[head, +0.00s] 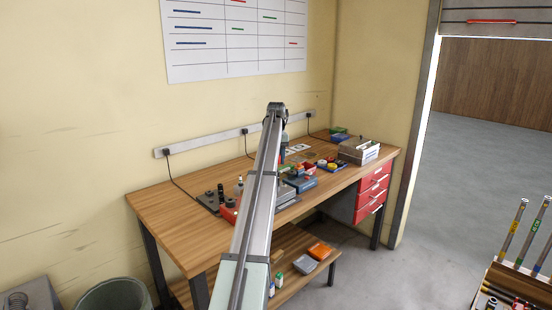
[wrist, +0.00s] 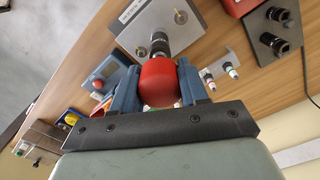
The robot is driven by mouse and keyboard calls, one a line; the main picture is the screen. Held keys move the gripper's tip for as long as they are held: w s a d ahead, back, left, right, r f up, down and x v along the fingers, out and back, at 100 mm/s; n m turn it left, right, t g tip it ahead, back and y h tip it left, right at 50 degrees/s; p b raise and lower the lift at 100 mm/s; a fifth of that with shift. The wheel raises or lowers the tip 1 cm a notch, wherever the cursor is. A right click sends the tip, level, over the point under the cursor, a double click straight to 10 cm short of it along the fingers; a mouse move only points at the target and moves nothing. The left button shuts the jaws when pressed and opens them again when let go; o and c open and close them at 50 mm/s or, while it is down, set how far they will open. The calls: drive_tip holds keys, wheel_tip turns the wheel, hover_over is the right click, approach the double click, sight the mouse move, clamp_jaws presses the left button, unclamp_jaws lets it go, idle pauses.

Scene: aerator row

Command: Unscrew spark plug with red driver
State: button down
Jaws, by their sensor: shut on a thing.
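The red driver (wrist: 158,86) has a rounded red handle and a dark, ribbed shaft. In the wrist view my gripper (wrist: 157,78) is shut on the handle, one blue finger on each side. The shaft runs away from the camera towards a grey metal plate (wrist: 192,40) on the bench. A spark plug under the shaft's end is hidden, so I cannot tell whether the driver sits on one. Two pale spark-plug-like pieces (wrist: 231,71) stand in a small light holder beside the driver. In the head view my arm covers the driver and gripper.
The wooden workbench (head: 165,206) stands against the wall. A dark block with black knobs (wrist: 273,33) lies to the right in the wrist view. A blue box with a red button (wrist: 97,84) lies to the left. The bench's left end is clear.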

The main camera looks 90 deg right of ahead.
drive_tip(key=shift+f, duration=0.1)
drive_tip(key=n, duration=0.5)
drive_tip(key=shift+n, duration=0.4)
drive_tip(key=shift+f+n, duration=0.1)
drive_tip(key=shift+n, duration=0.9)
drive_tip(key=shift+a, duration=0.1)
drive_tip(key=n, duration=0.7)
drive_tip(key=shift+n, duration=0.4)
drive_tip(key=shift+f, duration=0.1)
drive_tip(key=shift+n, duration=1)
drive_tip(key=n, duration=0.5)
drive_tip(key=shift+n, duration=0.3)
